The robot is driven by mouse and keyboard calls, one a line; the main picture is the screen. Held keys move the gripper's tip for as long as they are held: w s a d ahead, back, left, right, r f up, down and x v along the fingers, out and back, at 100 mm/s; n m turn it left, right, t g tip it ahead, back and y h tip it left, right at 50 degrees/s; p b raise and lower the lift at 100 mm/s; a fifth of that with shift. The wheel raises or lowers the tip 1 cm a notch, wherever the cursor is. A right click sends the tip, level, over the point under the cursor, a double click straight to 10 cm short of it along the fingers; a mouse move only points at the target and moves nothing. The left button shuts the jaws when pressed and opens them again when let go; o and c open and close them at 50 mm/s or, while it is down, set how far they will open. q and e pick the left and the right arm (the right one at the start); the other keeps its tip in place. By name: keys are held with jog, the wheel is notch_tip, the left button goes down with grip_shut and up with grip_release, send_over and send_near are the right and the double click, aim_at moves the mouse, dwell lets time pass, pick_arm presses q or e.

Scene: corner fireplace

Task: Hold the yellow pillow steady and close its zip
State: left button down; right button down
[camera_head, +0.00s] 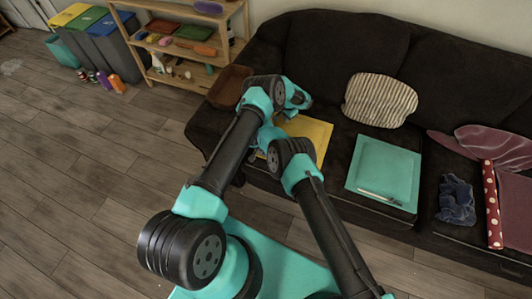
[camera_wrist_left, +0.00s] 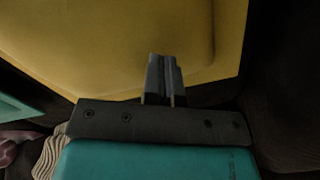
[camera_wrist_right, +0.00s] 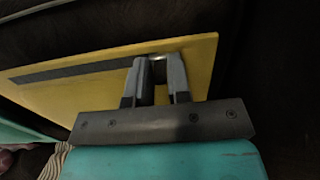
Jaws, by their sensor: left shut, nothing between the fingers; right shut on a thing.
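The yellow pillow (camera_head: 318,131) lies on the dark sofa seat, partly hidden behind my arms. It fills much of the left wrist view (camera_wrist_left: 100,40). In the right wrist view, a dark zip strip (camera_wrist_right: 75,69) runs along the pillow's yellow side (camera_wrist_right: 200,62). My left gripper (camera_wrist_left: 166,58) is shut and empty, with its fingertips over the pillow; I cannot tell if they touch it. My right gripper (camera_wrist_right: 158,62) is shut on a small pale thing, apparently the zip pull, at one end of the visible dark strip. The fingertips are unclear in the head view.
Right of the pillow lie a teal folder-like square (camera_head: 385,172), a striped cushion (camera_head: 380,100), a dark blue cloth (camera_head: 456,200) and a red dotted roll (camera_head: 491,205). A wooden shelf (camera_head: 180,45) stands beyond.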

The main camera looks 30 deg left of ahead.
jog(key=c, duration=1)
grip_release()
jog(key=shift+c, duration=0.2)
jog(key=shift+w+d, duration=0.1)
jog(key=shift+d, duration=0.65)
jog(key=d, duration=0.5)
jog(key=w+d, duration=0.1)
jog(key=d, duration=0.9)
jog(key=shift+w+d, duration=0.35)
jog(key=shift+w, duration=0.05)
notch_tip(320, 180, up, 12)
jog(key=s+d+g+y, duration=0.1)
jog(key=s+d+y, duration=0.1)
jog(key=d, duration=0.9)
jog(key=shift+s+d, duration=0.35)
jog(key=shift+s, duration=0.4)
